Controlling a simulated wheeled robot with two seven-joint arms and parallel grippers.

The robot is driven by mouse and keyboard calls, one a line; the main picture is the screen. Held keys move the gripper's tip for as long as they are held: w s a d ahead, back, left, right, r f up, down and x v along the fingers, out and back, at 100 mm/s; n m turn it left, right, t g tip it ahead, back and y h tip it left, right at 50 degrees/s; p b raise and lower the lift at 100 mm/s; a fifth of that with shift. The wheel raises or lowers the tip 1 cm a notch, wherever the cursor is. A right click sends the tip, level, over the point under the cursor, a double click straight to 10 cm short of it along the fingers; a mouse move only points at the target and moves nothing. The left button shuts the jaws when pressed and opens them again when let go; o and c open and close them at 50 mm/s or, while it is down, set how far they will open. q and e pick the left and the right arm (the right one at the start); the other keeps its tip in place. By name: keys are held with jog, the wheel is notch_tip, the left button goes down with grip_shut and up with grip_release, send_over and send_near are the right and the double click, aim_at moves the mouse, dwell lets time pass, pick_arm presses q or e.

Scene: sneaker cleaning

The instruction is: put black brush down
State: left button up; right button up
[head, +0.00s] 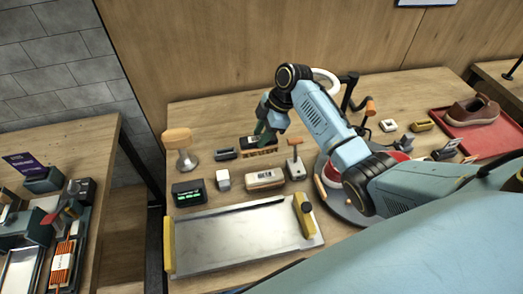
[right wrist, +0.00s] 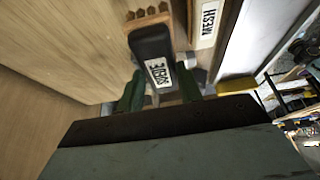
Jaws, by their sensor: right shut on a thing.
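The black brush (head: 252,142) is at the back middle of the wooden table, with tan bristles under its dark top. In the right wrist view the black brush (right wrist: 150,45) shows a white label that seems to read SUEDE. My right gripper (head: 266,134) is shut on it from above, with its green fingers on either side. The bristles are at or just above the table; I cannot tell if they touch. My left gripper is not in view.
A wooden block labelled MESH (head: 265,184) lies just in front, beside a white cube (head: 223,180). A small red-topped tool (head: 295,163) stands right. A metal tray (head: 235,236) fills the front. A brown shoe (head: 471,111) sits on a red tray (head: 502,137).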

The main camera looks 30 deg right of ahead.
aim_at(262, 150)
notch_tip(262, 150, down, 8)
jog(key=shift+r+b, duration=0.25)
jog(key=shift+b, duration=0.1)
jog(key=o, duration=1)
jog(key=shift+v, duration=3.8)
